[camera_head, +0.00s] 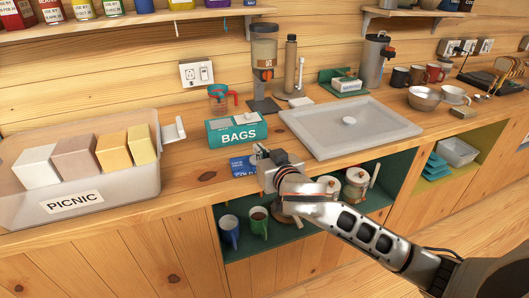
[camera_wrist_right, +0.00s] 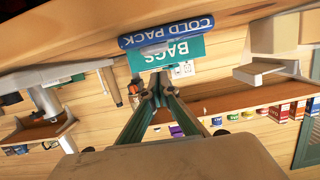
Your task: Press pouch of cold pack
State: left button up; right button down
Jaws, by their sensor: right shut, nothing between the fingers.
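The cold pack (camera_head: 243,166) is a blue pouch with white lettering, lying on the wooden counter in front of the BAGS box. My right gripper (camera_head: 262,153) is at its right side in the head view, and partly hides it. In the right wrist view the cold pack (camera_wrist_right: 140,42) shows upside down, beyond the fingertips. The right gripper (camera_wrist_right: 156,90) is shut and empty, with its fingertips together. I cannot tell whether it touches the pouch. My left gripper is not in view.
The teal BAGS box (camera_head: 238,131) stands just behind the pouch. A grey sink tray (camera_head: 345,141) is to the right. A clear PICNIC bin (camera_head: 110,197) with several blocks is at the left. Mugs and kettles stand on the open shelf below.

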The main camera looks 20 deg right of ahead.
aim_at(251, 164)
jog(key=shift+f, duration=1.25)
